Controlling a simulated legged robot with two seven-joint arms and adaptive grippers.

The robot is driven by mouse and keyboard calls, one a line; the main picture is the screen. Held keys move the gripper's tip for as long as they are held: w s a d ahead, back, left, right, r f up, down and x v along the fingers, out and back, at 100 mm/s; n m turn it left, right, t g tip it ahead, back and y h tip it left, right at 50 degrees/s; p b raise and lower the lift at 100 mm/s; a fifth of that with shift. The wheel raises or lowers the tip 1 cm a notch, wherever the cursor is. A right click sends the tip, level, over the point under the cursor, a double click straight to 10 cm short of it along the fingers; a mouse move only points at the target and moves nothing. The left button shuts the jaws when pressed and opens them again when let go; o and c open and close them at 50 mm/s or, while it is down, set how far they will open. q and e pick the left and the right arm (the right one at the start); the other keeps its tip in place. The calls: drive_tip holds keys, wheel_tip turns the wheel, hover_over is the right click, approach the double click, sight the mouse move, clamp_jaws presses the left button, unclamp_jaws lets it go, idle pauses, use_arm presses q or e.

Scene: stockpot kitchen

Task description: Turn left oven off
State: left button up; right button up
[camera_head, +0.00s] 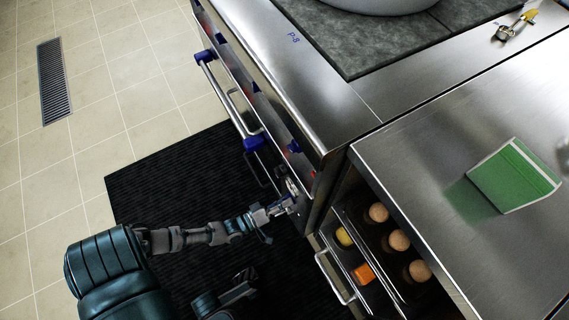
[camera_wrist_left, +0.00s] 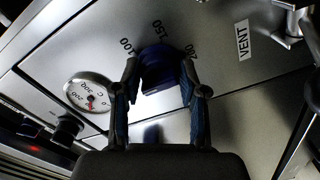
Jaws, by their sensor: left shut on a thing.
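My left gripper (camera_head: 292,197) reaches the near end of the steel oven's (camera_head: 245,75) front panel. In the wrist view, the left gripper (camera_wrist_left: 159,85) has one finger on each side of a dark blue knob (camera_wrist_left: 160,68) and is shut on it. Numbers 100, 150 and 200 are printed around the knob. Its pointer cannot be read clearly. In the head view the held knob is hidden by the gripper. A dark part of mine (camera_head: 240,284) low in the head view appears to be my right gripper; its jaws are unclear.
A round gauge (camera_wrist_left: 88,92) with a red needle and a VENT label (camera_wrist_left: 242,43) flank the knob. A blue-ended handle (camera_head: 232,98) juts from the oven. An open drawer (camera_head: 336,276) holds eggs. A green box (camera_head: 512,177) stands on the counter. Floor lies clear at left.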

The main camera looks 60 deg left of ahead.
use_arm(q)
drive_tip(key=o, duration=1.1)
drive_tip(key=shift+a+f, duration=0.15)
drive_tip(key=shift+o, duration=0.2)
drive_tip(key=s+a, duration=0.1)
drive_tip(key=s, duration=1.1)
drive_tip(key=shift+f, duration=0.1)
